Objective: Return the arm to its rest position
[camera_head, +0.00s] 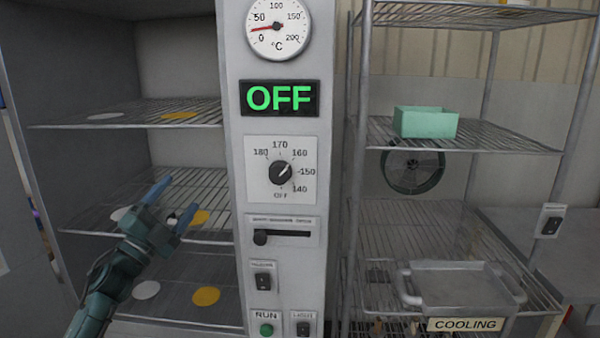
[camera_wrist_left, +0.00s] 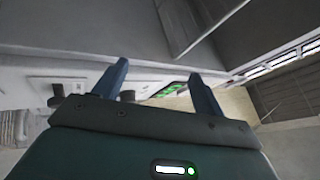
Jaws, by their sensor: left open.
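My left gripper (camera_head: 172,205) is open, with two blue fingers, in front of the left cabinet's middle wire shelf (camera_head: 210,185) in the head view. Nothing shows between its fingers. In the left wrist view the same gripper (camera_wrist_left: 158,85) is open and empty, with the grey control panel and its green display (camera_wrist_left: 168,90) behind it. My right gripper is in neither view.
The control panel (camera_head: 232,200) has a dial (camera_head: 280,173), a slider, switches and a green OFF display (camera_head: 279,97). A wire rack (camera_head: 400,225) at right holds a mint box (camera_head: 425,122) and a tray (camera_head: 465,285) labelled COOLING. White and yellow discs mark the cabinet shelves.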

